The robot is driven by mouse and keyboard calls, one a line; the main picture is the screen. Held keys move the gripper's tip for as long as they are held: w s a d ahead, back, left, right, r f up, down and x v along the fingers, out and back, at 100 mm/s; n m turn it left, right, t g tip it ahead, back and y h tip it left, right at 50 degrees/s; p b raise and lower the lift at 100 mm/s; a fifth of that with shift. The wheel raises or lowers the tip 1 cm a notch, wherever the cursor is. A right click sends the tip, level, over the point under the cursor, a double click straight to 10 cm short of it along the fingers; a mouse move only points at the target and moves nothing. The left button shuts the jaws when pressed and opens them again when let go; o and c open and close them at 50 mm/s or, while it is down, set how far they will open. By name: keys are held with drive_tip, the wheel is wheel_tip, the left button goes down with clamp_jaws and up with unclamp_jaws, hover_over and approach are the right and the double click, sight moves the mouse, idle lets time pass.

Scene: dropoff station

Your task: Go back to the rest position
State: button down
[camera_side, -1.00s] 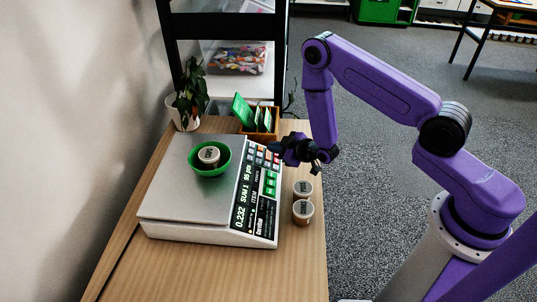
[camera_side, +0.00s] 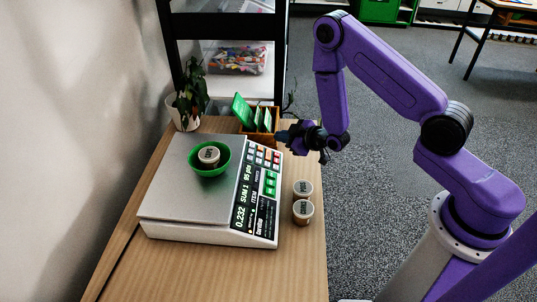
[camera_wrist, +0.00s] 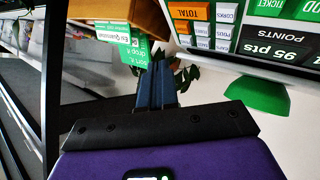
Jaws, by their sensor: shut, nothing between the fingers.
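My gripper (camera_side: 283,136) is shut and empty in the side view. It hovers near the far right corner of the scale (camera_side: 185,190), in front of the wooden card box. In the wrist view my gripper (camera_wrist: 163,62) shows as two dark fingers pressed together, with nothing between them. A green bowl (camera_side: 222,168) sits on the scale's plate with a lidded jar (camera_side: 208,155) in it. The bowl (camera_wrist: 258,95) also shows in part at the right of the wrist view.
Two lidded jars (camera_side: 303,188) (camera_side: 303,210) stand on the wooden table (camera_side: 180,275) right of the scale. A wooden box (camera_side: 266,135) with green cards, a potted plant (camera_side: 190,97) and a dark shelf frame (camera_side: 225,28) are behind. The table's right edge is close to the jars.

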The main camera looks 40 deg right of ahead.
idle(0.4)
drive_tip(key=s+a+r+n+g+y, duration=0.25)
drive_tip(key=s+a+r+g, duration=0.45)
drive_tip(key=s+a+r, duration=0.35)
drive_tip(key=s+d+r+n+g+h, duration=0.1)
drive_tip(key=s+d+r, duration=0.1)
drive_tip(key=s, duration=0.6)
drive_tip(key=s+d+r+n+g+h, duration=0.1)
drive_tip(key=s+d+r+g, duration=0.1)
drive_tip(key=s, duration=0.6)
drive_tip(key=s+d+r+n+g+h, duration=0.1)
drive_tip(key=s+d+r+g+h, duration=0.1)
drive_tip(key=s+r, duration=0.3)
drive_tip(key=s+d, duration=0.1)
drive_tip(key=s, duration=0.3)
drive_tip(key=shift+d, duration=0.3)
